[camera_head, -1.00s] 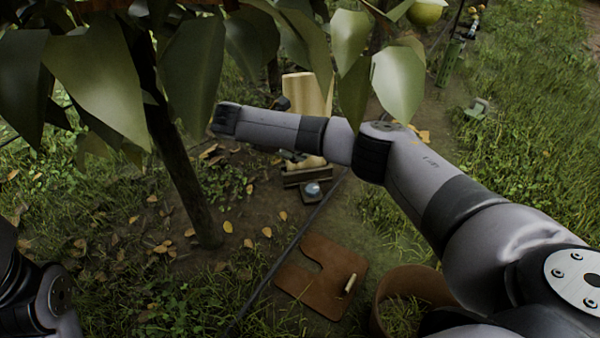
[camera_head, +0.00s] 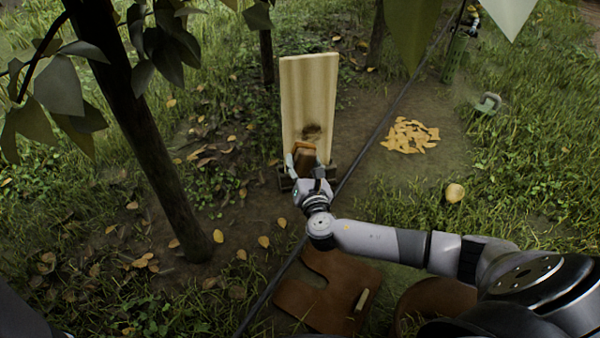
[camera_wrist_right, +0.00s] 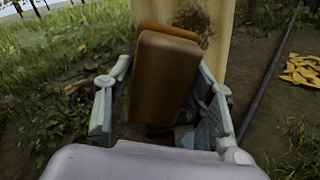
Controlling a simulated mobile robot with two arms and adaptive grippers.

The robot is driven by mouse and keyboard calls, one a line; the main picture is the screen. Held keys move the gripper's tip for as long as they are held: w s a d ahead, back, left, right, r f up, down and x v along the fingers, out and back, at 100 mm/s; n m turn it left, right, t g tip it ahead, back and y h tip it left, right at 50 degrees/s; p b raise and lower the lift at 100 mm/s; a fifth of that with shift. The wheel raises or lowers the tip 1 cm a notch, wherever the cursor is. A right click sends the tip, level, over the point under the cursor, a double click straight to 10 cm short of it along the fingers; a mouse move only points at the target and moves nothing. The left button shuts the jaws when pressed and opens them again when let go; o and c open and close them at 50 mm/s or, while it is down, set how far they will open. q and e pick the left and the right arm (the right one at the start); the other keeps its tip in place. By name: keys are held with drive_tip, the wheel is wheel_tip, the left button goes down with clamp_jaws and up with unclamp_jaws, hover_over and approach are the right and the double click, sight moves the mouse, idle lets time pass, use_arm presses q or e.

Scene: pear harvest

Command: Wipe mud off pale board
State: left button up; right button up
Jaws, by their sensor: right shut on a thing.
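The pale board (camera_head: 308,90) stands upright on a dark wooden base (camera_head: 284,180) in the head view. A dark mud patch (camera_head: 312,131) marks its lower half and also shows in the wrist view (camera_wrist_right: 192,20). My right gripper (camera_head: 305,164) is in front of the board's lower part, shut on a brown block (camera_wrist_right: 165,75) with an orange-brown layer on its far side. The block is just below the mud in the head view and overlaps the board's left edge in the wrist view. Whether it touches the board is unclear. My left gripper is out of view.
A tree trunk (camera_head: 150,130) rises left of the board. A thin dark hose (camera_head: 378,138) runs diagonally past its right side. A yellow leaf pile (camera_head: 410,135) and a yellow fruit (camera_head: 455,193) lie to the right. A brown flat piece (camera_head: 325,305) and a brown pot (camera_head: 440,297) are in front.

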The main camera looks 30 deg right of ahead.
sight(292, 141)
drive_tip(key=shift+a+f+t+b, duration=0.2)
drive_tip(key=shift+f+t+b, duration=0.2)
drive_tip(key=shift+f, duration=0.45)
drive_tip(key=b+x, duration=0.2)
drive_tip(key=x, duration=0.3)
drive_tip(key=shift+w+b, duration=0.4)
drive_tip(key=shift+x, duration=1)
